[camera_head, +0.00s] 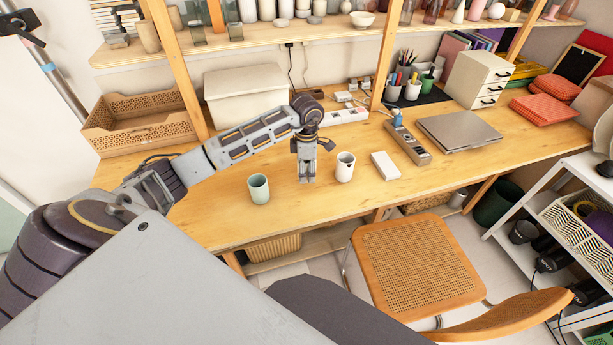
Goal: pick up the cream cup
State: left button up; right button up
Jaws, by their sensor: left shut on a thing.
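The cream cup (345,168) stands upright on the wooden desk (250,227), with a dark mark near its rim. My left gripper (307,178) points down just left of the cup, its fingertips low near the desk. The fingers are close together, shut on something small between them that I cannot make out. In this view a gap of desk shows between the fingers and the cream cup. A pale green cup (259,189) stands on the desk to the left of the gripper. My right gripper is not in view.
A white box (385,166) lies right of the cream cup, with a grey power strip (407,143) and a laptop (459,131) beyond. A perforated basket (141,124) and a white bin (246,95) stand behind my arm. A cane chair (415,265) is in front.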

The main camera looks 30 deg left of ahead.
pick_arm(q)
jog(key=shift+r, duration=2.95)
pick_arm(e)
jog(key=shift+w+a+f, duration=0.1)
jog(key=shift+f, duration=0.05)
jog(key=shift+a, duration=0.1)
pick_arm(q)
jog(key=shift+f+b, duration=0.55)
jog(key=shift+f, duration=0.2)
notch_tip(320, 180, down, 5)
jog(key=shift+w+r+b, duration=0.1)
jog(key=shift+b, duration=1.1)
jog(key=shift+f, duration=0.9)
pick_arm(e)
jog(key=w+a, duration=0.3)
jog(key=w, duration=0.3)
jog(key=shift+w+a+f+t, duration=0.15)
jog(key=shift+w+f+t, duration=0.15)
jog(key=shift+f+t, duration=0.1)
pick_arm(q)
jog(key=shift+n, duration=0.5)
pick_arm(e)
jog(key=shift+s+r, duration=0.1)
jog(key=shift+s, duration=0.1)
